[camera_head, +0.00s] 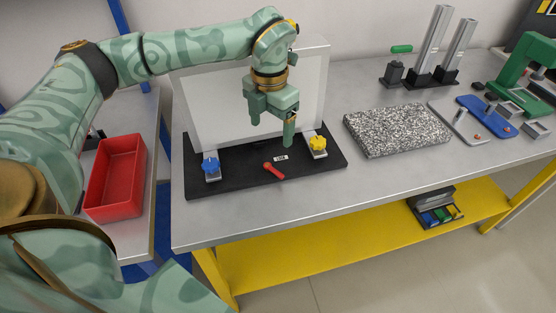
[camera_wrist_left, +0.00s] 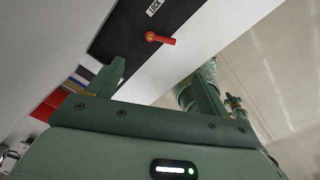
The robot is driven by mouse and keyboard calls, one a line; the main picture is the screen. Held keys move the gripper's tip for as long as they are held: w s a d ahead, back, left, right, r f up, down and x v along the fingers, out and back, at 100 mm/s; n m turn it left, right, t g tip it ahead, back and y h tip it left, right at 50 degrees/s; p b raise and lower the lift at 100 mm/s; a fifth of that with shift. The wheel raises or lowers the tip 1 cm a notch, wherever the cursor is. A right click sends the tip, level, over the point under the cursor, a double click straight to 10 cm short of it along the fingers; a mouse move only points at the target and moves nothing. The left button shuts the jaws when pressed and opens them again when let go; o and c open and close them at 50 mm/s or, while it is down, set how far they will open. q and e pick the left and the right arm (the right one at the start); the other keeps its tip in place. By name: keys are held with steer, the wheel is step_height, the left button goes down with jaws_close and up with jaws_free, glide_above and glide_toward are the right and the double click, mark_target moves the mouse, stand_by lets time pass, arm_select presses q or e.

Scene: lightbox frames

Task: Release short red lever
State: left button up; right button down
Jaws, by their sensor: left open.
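The short red lever (camera_head: 274,171) sits on the black base (camera_head: 230,178) of the lightbox, below a small LOCK label (camera_head: 281,158). It also shows in the left wrist view (camera_wrist_left: 160,38), apart from the fingers. The white lightbox panel (camera_head: 205,110) stands upright behind it. A blue star knob (camera_head: 211,166) is at the base's left and a yellow star knob (camera_head: 318,144) at its right. My left gripper (camera_head: 272,128) is open and empty, above and behind the lever, in front of the panel; its fingers (camera_wrist_left: 158,82) show in the wrist view.
A red bin (camera_head: 117,178) stands on the side table at left. A speckled stone slab (camera_head: 398,130) lies right of the lightbox. A blue plate (camera_head: 488,115) and a green press (camera_head: 526,70) are farther right. The table's front strip is clear.

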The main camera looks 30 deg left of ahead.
arm_select(q)
steer(key=b, duration=0.1)
glide_toward(275, 169)
steer(key=shift+s+a+f, duration=0.1)
steer(key=shift+f, duration=0.1)
steer(key=f, duration=0.1)
steer(key=w+f, duration=0.1)
steer(key=shift+f+b, duration=0.35)
steer(key=shift+b, duration=0.05)
steer(key=f, duration=0.2)
steer(key=f+b, duration=0.1)
steer(key=f, duration=0.1)
steer(key=shift+s, duration=0.3)
steer(key=shift+w+f, duration=0.1)
steer(key=shift+f, duration=0.45)
steer(key=c, duration=1)
steer(key=shift+r, duration=0.1)
arm_select(e)
steer(key=f, duration=0.1)
steer(key=s+f, duration=0.1)
steer(key=f, duration=0.1)
steer(key=shift+s+d+f, duration=0.1)
steer(key=shift+s+d, duration=0.05)
steer(key=shift+s, duration=0.1)
